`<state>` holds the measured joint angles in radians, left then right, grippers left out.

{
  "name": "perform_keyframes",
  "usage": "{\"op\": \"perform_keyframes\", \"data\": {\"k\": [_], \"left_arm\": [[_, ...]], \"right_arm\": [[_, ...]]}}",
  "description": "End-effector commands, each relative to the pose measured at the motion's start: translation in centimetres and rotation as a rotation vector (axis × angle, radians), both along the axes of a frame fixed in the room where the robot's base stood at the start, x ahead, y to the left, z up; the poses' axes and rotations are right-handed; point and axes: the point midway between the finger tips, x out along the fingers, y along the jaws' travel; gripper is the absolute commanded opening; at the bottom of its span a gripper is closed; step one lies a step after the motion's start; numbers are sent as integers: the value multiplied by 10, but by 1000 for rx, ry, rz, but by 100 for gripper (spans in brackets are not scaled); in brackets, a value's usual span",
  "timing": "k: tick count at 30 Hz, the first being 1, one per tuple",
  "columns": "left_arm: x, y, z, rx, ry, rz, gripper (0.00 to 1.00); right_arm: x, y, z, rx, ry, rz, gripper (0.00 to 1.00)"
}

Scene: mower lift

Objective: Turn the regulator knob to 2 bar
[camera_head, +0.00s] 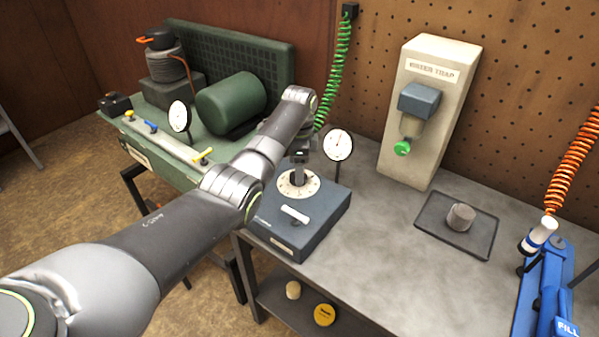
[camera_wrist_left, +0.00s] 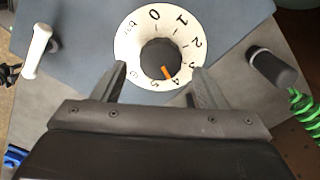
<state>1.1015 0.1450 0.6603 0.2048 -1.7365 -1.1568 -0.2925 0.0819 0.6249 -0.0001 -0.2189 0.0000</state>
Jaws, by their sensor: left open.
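The regulator is a dark blue box (camera_head: 300,225) on the grey bench, with a round white dial (camera_head: 283,188) on top. In the left wrist view its dark knob (camera_wrist_left: 158,56) sits at the middle of the numbered dial. The knob's orange pointer (camera_wrist_left: 167,72) points down and slightly right, near the 4; the 2 is at the dial's right. My left gripper (camera_head: 298,180) reaches down over the dial. Its two fingers are open on either side of the knob in the left wrist view (camera_wrist_left: 159,70), with visible gaps. My right gripper is not in view.
A round gauge (camera_head: 338,144) stands behind the box, and a white lever (camera_head: 295,214) is on its front. A green compressor (camera_head: 232,103) is at left. The water trap (camera_head: 428,110), a tray (camera_head: 428,235) and a blue fill tool (camera_head: 540,290) are at right.

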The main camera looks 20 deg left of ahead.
Motion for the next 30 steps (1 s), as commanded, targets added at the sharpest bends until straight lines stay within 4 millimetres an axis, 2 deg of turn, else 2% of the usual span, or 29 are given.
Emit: {"op": "perform_keyframes", "data": {"k": [3,6,17,27,30], "left_arm": [[0,0,-17,1,3,0,66],[0,0,-25,1,2,0,66],[0,0,-30,1,0,0,66],[0,0,-30,1,0,0,23],[0,0,-29,1,0,2,23]], "right_arm": [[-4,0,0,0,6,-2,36],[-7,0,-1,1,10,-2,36],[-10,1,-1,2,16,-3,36],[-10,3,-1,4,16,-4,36],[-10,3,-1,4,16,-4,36]]}}
